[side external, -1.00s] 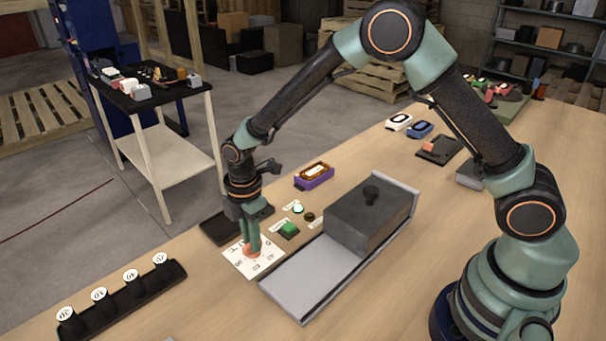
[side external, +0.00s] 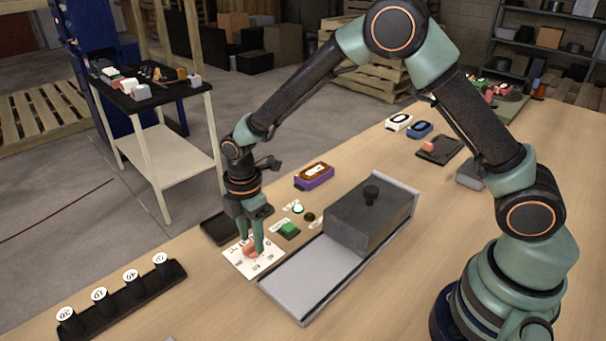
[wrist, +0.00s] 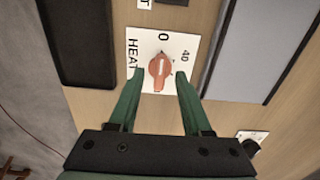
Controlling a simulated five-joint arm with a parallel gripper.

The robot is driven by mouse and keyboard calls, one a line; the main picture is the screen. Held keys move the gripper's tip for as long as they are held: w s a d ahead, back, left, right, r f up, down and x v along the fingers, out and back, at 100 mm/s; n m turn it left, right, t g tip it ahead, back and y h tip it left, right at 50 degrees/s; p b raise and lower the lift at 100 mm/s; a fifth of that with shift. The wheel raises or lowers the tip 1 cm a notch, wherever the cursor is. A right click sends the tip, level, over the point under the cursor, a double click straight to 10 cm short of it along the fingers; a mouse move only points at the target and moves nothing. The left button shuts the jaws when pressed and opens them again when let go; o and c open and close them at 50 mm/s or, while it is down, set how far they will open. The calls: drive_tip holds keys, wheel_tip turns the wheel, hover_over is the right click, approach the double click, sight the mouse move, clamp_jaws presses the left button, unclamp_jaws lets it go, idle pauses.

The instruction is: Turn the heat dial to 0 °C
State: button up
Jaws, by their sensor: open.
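The heat dial is an orange-red knob (wrist: 160,72) on a white plate marked HEAT (wrist: 135,58), with 0 and 40 printed on it. In the wrist view its narrow end points up, close to the 0 mark. The knob also shows in the side view (side external: 249,251), partly hidden by the fingers. My gripper (wrist: 154,78) is open, its green fingertips on either side of the knob with gaps between. In the side view my gripper (side external: 251,252) points down at the plate.
A grey sled box with a knob (side external: 370,215) stands on a metal rail (side external: 310,280) right of the plate. A green button (side external: 288,229) and a black tray (side external: 218,229) lie close behind. A black rack with numbered discs (side external: 120,298) is at front left.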

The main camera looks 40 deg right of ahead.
sight(252, 242)
wheel_tip(252, 242, up, 12)
drive_tip(key=shift+f, duration=0.25)
idle(0.3)
drive_tip(key=s+d+r+m+t, duration=0.3)
drive_tip(key=s+d+r+m, duration=0.3)
drive_tip(key=d+r+m, duration=0.3)
drive_tip(key=s+d+r+m+t, duration=0.1)
drive_tip(key=s+d+m+t, duration=0.1)
drive_tip(key=s+d+m, duration=0.4)
drive_tip(key=s+m, duration=0.2)
drive_tip(key=m, duration=0.1)
drive_tip(key=shift+s+d+r+t, duration=0.25)
drive_tip(key=shift+r+t, duration=0.05)
drive_tip(key=shift+o, duration=0.3)
